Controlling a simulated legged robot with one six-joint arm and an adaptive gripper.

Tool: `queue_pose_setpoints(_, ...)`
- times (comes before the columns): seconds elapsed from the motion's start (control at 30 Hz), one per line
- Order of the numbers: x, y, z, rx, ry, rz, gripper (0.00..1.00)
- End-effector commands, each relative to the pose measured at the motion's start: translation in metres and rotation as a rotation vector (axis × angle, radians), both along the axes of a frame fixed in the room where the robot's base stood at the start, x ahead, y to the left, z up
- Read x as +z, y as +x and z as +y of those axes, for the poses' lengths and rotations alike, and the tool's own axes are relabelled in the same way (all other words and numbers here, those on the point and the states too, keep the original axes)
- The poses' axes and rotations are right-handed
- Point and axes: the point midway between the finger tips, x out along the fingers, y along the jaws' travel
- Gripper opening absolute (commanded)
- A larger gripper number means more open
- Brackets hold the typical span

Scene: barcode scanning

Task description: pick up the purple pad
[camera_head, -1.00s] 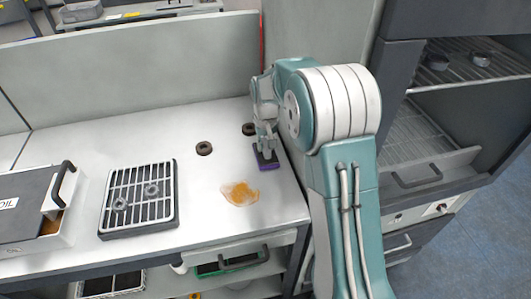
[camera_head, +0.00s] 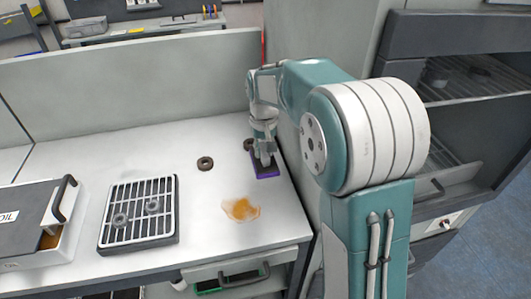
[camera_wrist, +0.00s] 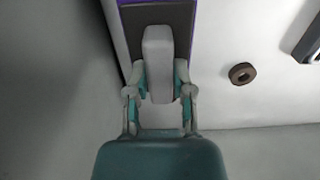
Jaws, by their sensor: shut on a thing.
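The purple pad (camera_head: 266,172) lies at the right end of the white worktop, with a dark upper part and a purple edge. My gripper (camera_head: 265,160) is over it, pointing down, and is shut on its pale raised handle. In the wrist view the pale handle (camera_wrist: 158,62) sits between the two fingers of my gripper (camera_wrist: 158,85). The pad's dark top (camera_wrist: 183,20) with purple rim shows behind the handle. I cannot tell whether the pad touches the worktop or is slightly raised.
An orange-brown spill (camera_head: 240,208) is on the worktop in front of the pad. Dark rings (camera_head: 205,163) lie to the left and behind. A wall panel rises behind.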

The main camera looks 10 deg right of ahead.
Motion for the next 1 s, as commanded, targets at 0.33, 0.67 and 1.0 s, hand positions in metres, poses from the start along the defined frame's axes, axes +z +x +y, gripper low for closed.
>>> queue_pose_setpoints(0.33, 0.027, -0.046, 0.021, 0.003, 0.000, -0.002, 0.00)
queue_pose_setpoints(0.67, 0.042, -0.079, 0.036, 0.001, 0.000, 0.001, 0.00)
queue_pose_setpoints(1.0, 0.045, -0.086, 0.039, 0.000, 0.000, 0.001, 0.00)
